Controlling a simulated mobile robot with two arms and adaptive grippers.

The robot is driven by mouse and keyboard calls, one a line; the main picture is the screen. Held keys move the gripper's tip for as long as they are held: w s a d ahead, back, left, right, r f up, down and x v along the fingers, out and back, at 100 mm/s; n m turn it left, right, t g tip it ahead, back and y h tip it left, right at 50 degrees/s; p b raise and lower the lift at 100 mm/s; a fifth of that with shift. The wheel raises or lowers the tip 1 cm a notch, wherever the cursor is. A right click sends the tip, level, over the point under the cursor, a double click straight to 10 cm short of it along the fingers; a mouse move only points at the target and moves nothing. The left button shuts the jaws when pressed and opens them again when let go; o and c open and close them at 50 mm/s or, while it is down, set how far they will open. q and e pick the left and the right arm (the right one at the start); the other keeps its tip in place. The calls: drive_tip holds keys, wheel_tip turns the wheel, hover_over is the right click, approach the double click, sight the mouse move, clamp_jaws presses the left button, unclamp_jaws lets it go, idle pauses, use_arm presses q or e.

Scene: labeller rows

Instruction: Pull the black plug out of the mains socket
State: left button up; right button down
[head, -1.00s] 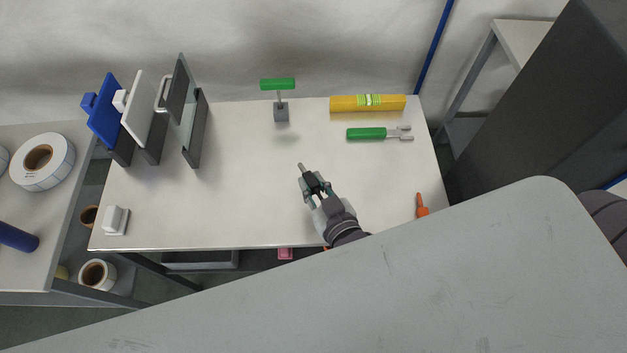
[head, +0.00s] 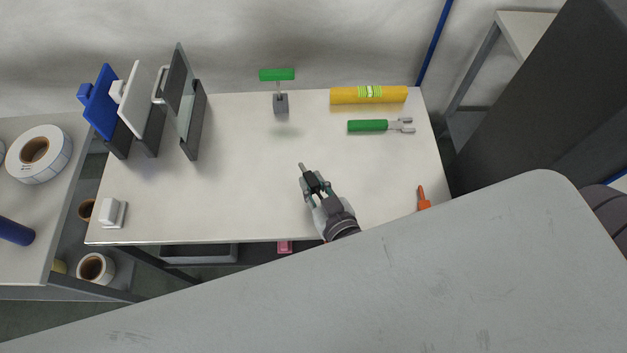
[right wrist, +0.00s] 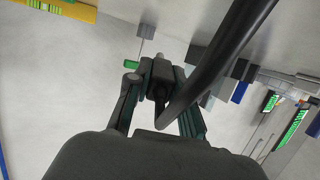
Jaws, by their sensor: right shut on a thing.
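My right gripper (head: 311,180) is above the middle of the white table (head: 240,200), its fingers pointing to the back left. It is shut on the black plug (right wrist: 162,78), which shows between its fingers in the right wrist view. A pale metal tip (head: 302,167) sticks out in front of the plug. A thick black cable (right wrist: 215,62) curves away from the plug across the right wrist view. A white box on a plate (head: 110,212) stands at the front left corner; I cannot tell whether it is the mains socket. My left gripper is not in view.
Blue, white and glass upright panels (head: 182,105) stand in dark holders at the back left. A green T-handled tool (head: 277,75), a yellow level (head: 345,96), a green-handled tool (head: 368,126) and an orange tool (head: 423,198) are around. A grey surface (head: 400,280) fills the front.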

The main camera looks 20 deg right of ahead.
sight(314, 198)
drive_tip(key=shift+f+b, duration=0.75)
drive_tip(key=shift+f, duration=0.6)
drive_tip(key=shift+f+b, duration=0.8)
drive_tip(key=shift+f, duration=0.85)
drive_tip(key=c, duration=0.9)
unclamp_jaws()
drive_tip(key=shift+c, duration=0.2)
drive_tip(key=shift+s, duration=0.1)
drive_tip(key=v, duration=1.2)
